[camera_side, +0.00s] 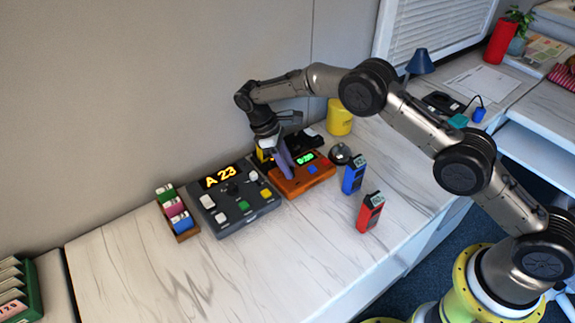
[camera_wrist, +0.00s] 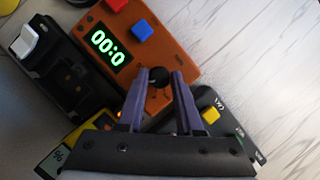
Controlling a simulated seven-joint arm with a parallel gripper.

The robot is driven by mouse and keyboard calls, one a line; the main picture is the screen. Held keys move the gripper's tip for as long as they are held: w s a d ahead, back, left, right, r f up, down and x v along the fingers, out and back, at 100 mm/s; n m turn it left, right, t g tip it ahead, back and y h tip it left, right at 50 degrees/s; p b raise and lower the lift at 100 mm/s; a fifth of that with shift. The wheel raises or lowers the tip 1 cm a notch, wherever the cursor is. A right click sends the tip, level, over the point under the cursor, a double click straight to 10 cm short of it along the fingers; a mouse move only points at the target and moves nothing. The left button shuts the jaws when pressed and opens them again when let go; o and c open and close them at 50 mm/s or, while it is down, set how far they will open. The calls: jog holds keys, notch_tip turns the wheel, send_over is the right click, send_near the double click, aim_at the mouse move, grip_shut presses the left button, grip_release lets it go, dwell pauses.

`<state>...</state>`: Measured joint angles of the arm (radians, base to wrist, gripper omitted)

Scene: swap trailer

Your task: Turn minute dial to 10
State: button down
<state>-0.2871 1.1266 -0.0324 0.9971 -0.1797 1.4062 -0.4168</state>
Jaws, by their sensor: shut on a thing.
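The orange timer box (camera_side: 300,186) sits on the table beside the grey panel, with a lit green display and a blue button (camera_side: 312,169). In the wrist view the orange box (camera_wrist: 176,52) shows a green display (camera_wrist: 108,44) that seems to read 00:0, the last part unclear. A blue button (camera_wrist: 142,32) and a red button (camera_wrist: 117,5) are also on it. My gripper (camera_wrist: 160,74) points down at the box, its purple fingers shut on a small black dial (camera_wrist: 158,80), mostly hidden between them. In the side view my gripper (camera_side: 285,158) covers the dial.
A grey panel (camera_side: 262,206) reading A 23 stands close on the left, beside a tray of coloured blocks (camera_side: 176,212). A black switch box (camera_side: 312,134) is behind. A bell (camera_side: 340,154), a blue radio (camera_side: 353,176) and a red radio (camera_side: 370,212) stand right. The front table is clear.

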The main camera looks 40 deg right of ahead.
jog(key=m+y, duration=0.1)
jog(key=m, duration=0.1)
jog(key=m+y, duration=0.1)
jog(key=m, duration=0.2)
jog(key=shift+w+d+m+g, duration=0.1)
jog(key=shift+d+m+g, duration=0.05)
jog(key=shift+m+g, duration=0.2)
jog(key=shift+m+y, duration=0.8)
jog(key=shift+m, duration=1.25)
jog(key=c, duration=0.6)
grip_release()
jog(key=shift+d, duration=0.1)
jog(key=v, duration=0.6)
jog(key=shift+w+r, duration=0.15)
jog(key=shift+w, duration=0.1)
jog(key=shift+w+r, duration=0.15)
jog(key=shift+r, duration=0.4)
